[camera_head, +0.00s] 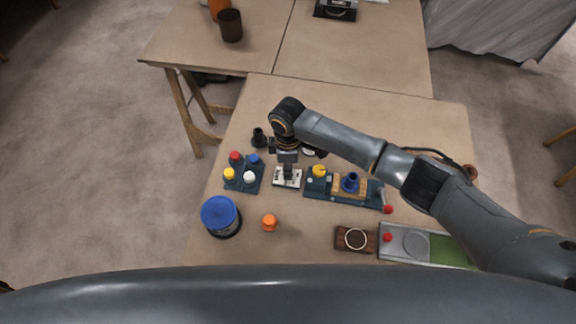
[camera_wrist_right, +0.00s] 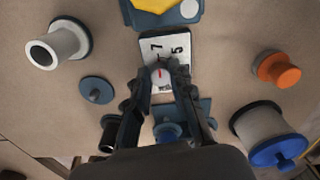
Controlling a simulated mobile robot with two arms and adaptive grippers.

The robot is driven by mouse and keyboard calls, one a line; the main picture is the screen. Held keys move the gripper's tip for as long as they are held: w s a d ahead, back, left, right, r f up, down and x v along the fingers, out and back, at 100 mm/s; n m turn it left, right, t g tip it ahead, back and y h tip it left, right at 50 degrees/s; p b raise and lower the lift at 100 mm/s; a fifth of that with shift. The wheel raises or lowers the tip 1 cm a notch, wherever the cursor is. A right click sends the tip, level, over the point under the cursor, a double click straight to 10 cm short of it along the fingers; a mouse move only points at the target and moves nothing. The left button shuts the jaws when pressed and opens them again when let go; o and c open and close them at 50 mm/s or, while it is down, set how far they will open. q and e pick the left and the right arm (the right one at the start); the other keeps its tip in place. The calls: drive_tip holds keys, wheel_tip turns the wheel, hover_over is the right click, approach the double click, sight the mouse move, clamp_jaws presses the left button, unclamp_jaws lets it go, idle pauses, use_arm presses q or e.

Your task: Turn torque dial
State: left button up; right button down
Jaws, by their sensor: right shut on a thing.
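The torque dial is a small white plate (camera_head: 287,183) with dark marks, lying on the bench left of its middle. In the right wrist view the plate (camera_wrist_right: 178,47) shows the numbers 7 and 5. A small pale knob with a red mark (camera_wrist_right: 160,73) sits on it. My right gripper (camera_head: 288,166) comes down from above onto the dial. In the wrist view its fingertips (camera_wrist_right: 161,70) are shut on the knob from both sides. The fingers hide the knob's sides and part of the plate. My left gripper is not in view.
A panel with coloured knobs (camera_head: 244,185) stands left of the dial. A dark blue fixture (camera_head: 322,188) with a yellow knob is close on the right. A blue-lidded can (camera_head: 219,213) and an orange knob (camera_head: 269,222) stand nearer. The far bench is largely bare.

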idle(0.4)
drive_tip(key=c, duration=1.2)
unclamp_jaws()
drive_tip(key=shift+o, duration=0.2)
wheel_tip(320, 180, up, 12)
drive_tip(key=shift+w, duration=0.15)
